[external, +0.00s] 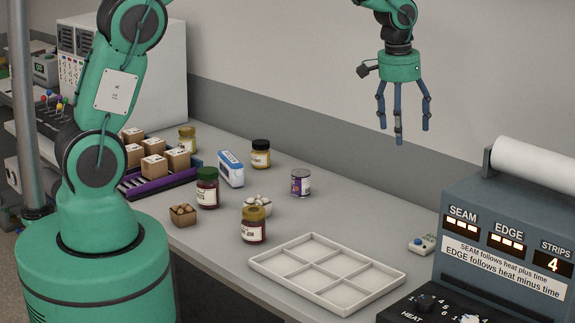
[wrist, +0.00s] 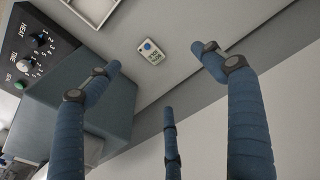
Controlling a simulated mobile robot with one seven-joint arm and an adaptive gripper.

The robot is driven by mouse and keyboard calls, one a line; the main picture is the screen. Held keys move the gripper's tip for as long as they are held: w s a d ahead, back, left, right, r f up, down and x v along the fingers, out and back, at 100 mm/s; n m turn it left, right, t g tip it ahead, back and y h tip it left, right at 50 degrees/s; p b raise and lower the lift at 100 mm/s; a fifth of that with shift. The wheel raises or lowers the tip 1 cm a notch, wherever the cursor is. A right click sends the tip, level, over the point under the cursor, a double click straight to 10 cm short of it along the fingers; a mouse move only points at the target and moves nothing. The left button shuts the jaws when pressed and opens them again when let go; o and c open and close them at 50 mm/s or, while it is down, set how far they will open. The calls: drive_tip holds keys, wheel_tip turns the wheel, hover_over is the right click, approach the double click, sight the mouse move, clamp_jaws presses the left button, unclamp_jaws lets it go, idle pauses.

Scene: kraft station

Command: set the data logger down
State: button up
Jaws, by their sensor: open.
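A small pale device with a round blue button, which looks like the data logger (external: 422,244), rests on the bench left of the grey machine. My three-fingered gripper (external: 403,125) is open and empty, high above the bench. In the wrist view my gripper (wrist: 160,75) has its fingers wide apart, with nothing between them and clear of the device.
A white divided tray (external: 283,273) lies left of the device. The grey sealing machine (external: 470,205) stands close on its right. Several jars, a blue-and-white box (external: 231,168) and a purple crate (external: 133,190) of cartons stand farther left. Bare bench surrounds the device.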

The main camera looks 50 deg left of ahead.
drive_tip(key=s+a+r+t, duration=0.1)
drive_tip(key=s+a+r, duration=0.6)
drive_tip(key=s+r, duration=0.25)
drive_tip(key=s+a+r+t, duration=0.1)
drive_tip(key=s+a+r, duration=0.5)
drive_tip(key=s+r, duration=0.35)
drive_tip(key=s+a+t, duration=0.1)
drive_tip(key=s+a, duration=0.2)
drive_tip(key=s, duration=0.8)
drive_tip(key=s+a+t, duration=0.1)
drive_tip(key=s+a, duration=0.3)
drive_tip(key=s, duration=0.7)
drive_tip(key=shift+a+r, duration=0.15)
drive_tip(key=shift+r, duration=0.25)
wheel_tip(320, 180, down, 9)
drive_tip(key=b, duration=0.9)
